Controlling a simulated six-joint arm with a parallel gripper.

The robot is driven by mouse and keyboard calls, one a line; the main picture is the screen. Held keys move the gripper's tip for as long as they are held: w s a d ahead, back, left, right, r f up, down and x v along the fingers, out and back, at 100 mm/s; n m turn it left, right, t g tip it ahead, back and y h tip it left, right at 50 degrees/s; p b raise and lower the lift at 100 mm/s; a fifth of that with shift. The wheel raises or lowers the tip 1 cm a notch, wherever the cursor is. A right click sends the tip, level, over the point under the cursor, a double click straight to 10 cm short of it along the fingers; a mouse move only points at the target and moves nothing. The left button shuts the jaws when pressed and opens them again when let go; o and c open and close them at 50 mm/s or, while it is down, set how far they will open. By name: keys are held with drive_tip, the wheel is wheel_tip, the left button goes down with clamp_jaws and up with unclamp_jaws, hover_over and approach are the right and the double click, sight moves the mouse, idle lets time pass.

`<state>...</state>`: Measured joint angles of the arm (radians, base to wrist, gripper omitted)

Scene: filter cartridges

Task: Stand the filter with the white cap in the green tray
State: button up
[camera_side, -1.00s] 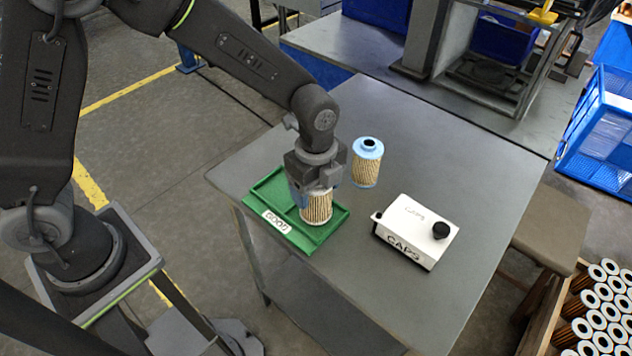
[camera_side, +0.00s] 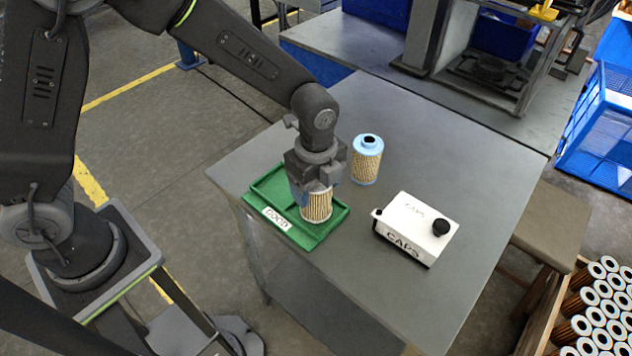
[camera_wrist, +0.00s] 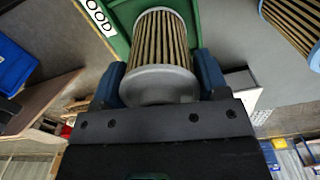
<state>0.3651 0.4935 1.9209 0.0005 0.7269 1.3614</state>
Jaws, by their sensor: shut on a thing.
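The white-capped filter (camera_side: 317,207) has a pleated tan body and is upright in the green tray (camera_side: 330,228). My gripper (camera_side: 314,187) is shut on its upper end from above and hides most of the cap in the side view. In the wrist view the pale cap (camera_wrist: 160,84) sits between the two blue fingers of my gripper (camera_wrist: 160,80). The filter's lower end appears to be at the tray floor; I cannot tell whether it touches. The tray bears a white label on its front edge.
A filter with a blue cap (camera_side: 367,160) stands on the grey table (camera_side: 440,160) just right of my gripper, outside the tray. A white box marked CAPS (camera_side: 416,230), with a black knob, sits further right.

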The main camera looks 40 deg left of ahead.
drive_tip(key=shift+f, duration=0.3)
idle(0.5)
drive_tip(key=o, duration=1)
drive_tip(key=shift+o, duration=0.5)
drive_tip(key=shift+r, duration=0.15)
drive_tip(key=shift+r, duration=0.85)
drive_tip(key=shift+r, duration=0.1)
drive_tip(key=shift+r, duration=3.1)
